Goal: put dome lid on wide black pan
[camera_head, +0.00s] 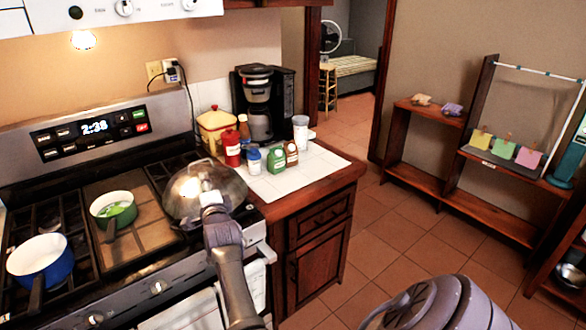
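The shiny metal dome lid (183,190) is at the right side of the stove top, by the counter edge. The wide black pan cannot be made out; the area under the lid is hidden by the lid and my arm.
A green pot (105,213) and a blue pot (40,262) stand on the stove (145,258) to the left. Bottles (277,160), a red jar (232,150) and a coffee maker (259,115) crowd the counter (318,172) to the right. Open shelves (420,182) stand farther right.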

